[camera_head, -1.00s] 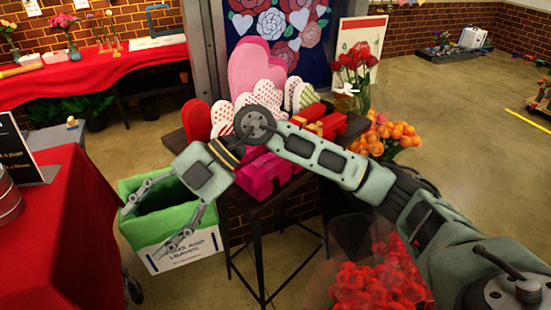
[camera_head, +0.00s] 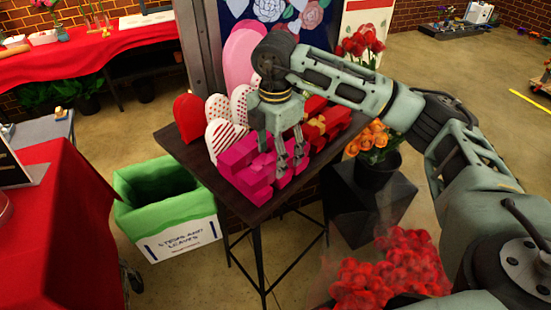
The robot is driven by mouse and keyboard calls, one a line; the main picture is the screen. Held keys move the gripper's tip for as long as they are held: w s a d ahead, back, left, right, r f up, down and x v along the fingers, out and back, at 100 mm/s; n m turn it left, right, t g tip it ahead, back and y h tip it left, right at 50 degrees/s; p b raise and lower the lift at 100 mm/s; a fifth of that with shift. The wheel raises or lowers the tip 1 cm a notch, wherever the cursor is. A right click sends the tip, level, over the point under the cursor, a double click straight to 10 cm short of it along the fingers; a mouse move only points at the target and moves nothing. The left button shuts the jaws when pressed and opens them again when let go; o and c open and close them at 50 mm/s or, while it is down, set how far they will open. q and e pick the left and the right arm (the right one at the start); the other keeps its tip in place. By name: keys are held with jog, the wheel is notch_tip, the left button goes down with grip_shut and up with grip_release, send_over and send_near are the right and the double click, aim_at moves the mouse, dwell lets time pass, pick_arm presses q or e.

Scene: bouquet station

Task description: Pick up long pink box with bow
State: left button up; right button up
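Bright pink boxes (camera_head: 243,178) lie grouped on the small dark table, with raised bow-like shapes on top. I cannot separate the long one with a bow clearly from its neighbours. My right gripper (camera_head: 290,167) points down over the right part of the pink group. Its two fingers show apart, with the tips at or very near the pink surface. The fingers hide part of the boxes, and I cannot tell whether they grip one. My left gripper is not in view.
Heart-shaped boxes (camera_head: 190,117) stand behind the pink group, and a red box with a gold bow (camera_head: 322,124) lies to its right. The dark table (camera_head: 180,150) has bare space at its left. A green-lined bin (camera_head: 165,215) stands left; red flowers (camera_head: 385,275) are in front.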

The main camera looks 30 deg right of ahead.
jog(key=f, duration=0.2)
jog(key=shift+w+d+f, duration=0.3)
jog(key=shift+d, duration=0.05)
jog(key=shift+a+f, duration=0.15)
jog(key=shift+c, duration=0.6)
jog(key=c, duration=1.1)
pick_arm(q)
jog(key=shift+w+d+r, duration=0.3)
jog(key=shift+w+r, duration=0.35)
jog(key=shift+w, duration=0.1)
pick_arm(e)
jog(key=shift+c, duration=0.5)
